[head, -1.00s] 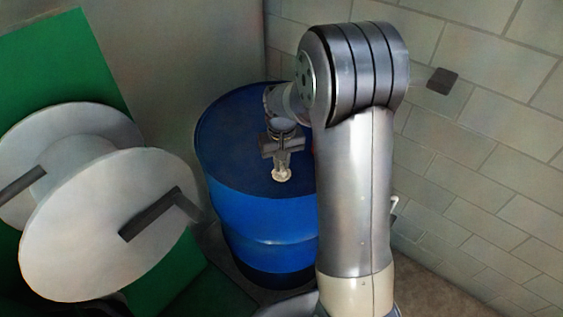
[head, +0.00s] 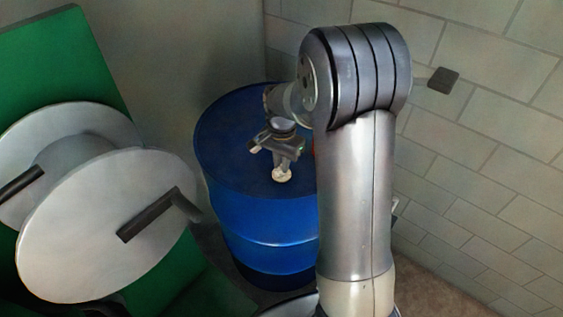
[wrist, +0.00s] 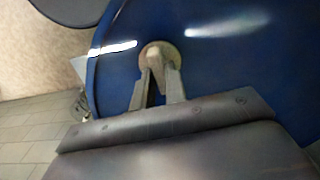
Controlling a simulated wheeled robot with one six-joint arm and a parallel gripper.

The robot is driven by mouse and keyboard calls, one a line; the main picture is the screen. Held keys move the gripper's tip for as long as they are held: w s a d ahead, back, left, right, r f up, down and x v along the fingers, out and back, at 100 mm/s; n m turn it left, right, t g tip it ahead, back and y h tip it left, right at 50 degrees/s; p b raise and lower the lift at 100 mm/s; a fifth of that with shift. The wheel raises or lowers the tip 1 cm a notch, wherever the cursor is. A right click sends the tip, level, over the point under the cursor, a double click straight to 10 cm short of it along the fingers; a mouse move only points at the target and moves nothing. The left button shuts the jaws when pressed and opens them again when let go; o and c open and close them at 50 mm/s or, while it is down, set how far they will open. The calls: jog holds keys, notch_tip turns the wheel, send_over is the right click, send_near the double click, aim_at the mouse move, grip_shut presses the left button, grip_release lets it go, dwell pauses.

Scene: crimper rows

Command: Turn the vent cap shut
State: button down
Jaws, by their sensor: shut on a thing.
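The vent cap (head: 282,175) is a small pale, tan round cap on top of the blue drum (head: 232,150), near the drum's front edge. In the wrist view the cap (wrist: 160,50) shows beyond my fingertips, against the blue drum top (wrist: 225,65). My gripper (head: 283,165) points down at the cap from above. In the wrist view the two grey fingers of my gripper (wrist: 159,80) are shut on the cap's sides. The fingers hide the near part of the cap.
A large white spool (head: 105,225) with dark handles stands at the left by a green panel (head: 60,60). A block wall (head: 470,150) rises behind and to the right. A small dark box (head: 443,80) sticks out from it.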

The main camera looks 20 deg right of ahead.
jog(key=shift+m, duration=0.5)
jog(key=c, duration=1.4)
grip_release()
jog(key=shift+c, duration=0.2)
notch_tip(320, 180, up, 11)
jog(key=shift+f, duration=0.1)
